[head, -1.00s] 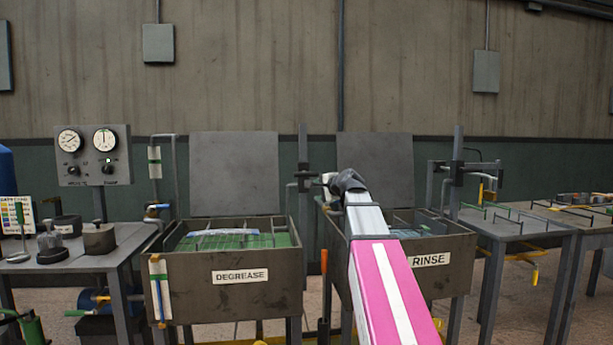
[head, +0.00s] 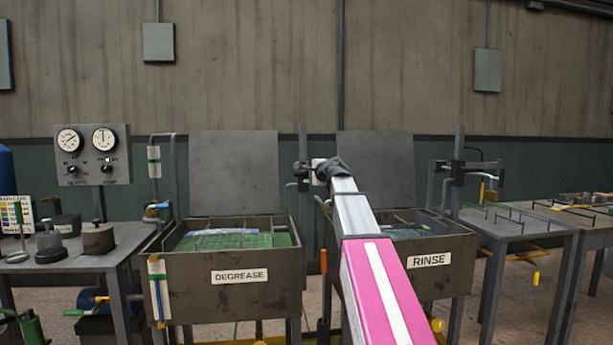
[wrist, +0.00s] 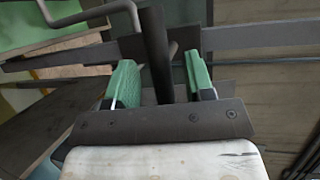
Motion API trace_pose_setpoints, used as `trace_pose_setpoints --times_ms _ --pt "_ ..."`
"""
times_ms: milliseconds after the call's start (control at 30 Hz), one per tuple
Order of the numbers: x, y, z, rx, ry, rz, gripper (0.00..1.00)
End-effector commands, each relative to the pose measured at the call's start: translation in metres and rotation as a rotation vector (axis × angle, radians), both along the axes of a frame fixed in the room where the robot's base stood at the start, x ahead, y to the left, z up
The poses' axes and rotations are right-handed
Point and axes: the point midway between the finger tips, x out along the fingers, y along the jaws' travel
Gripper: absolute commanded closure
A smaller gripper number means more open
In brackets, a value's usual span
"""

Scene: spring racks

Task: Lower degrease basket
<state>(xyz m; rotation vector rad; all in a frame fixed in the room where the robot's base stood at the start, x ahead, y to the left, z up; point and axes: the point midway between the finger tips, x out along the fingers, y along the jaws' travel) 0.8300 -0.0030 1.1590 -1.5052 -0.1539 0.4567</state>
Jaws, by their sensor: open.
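The DEGREASE tank (head: 224,291) stands left of centre with its lid up behind it. Inside lies a green mesh (head: 245,240) with wire bars over it, which looks like the basket; its depth is hard to judge. A dark post (head: 303,225) with a clamp-like fitting stands at the tank's right rear corner. My gripper (head: 309,172) is at this fitting, its fingertips hard to make out in the head view. In the wrist view my gripper (wrist: 160,70) is open, its green pads on either side of a dark upright bar (wrist: 154,50). Contact with it cannot be told.
The RINSE tank (head: 450,270) stands to the right with its own post (head: 456,175). A gauge panel (head: 92,155) and a table (head: 85,255) with small vessels are at the left. Tables with racks are at the right. A bent grey rod (wrist: 85,17) shows near my gripper in the wrist view.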

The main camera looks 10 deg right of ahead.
Motion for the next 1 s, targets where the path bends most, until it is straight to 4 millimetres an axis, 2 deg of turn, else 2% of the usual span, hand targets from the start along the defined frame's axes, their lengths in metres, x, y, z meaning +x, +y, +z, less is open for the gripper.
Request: trace_pose_setpoints --times_ms 33,133,433,467,500,600,833,1000 --pt "0.009 0.003 0.000 0.000 0.000 0.001 0.52" --pt "0.016 0.007 -0.002 0.000 0.000 0.001 0.52" --pt "0.018 0.008 -0.004 0.000 0.000 0.000 0.52" --pt "0.018 0.008 -0.004 0.000 0.000 0.000 0.58" --pt "0.018 0.008 -0.004 0.000 0.000 0.000 0.71" --pt "0.017 0.008 -0.004 0.000 0.000 0.000 1.00" --pt "0.017 0.008 -0.008 -0.001 0.002 0.001 1.00" --pt "0.016 0.008 -0.027 0.001 0.006 0.002 1.00"
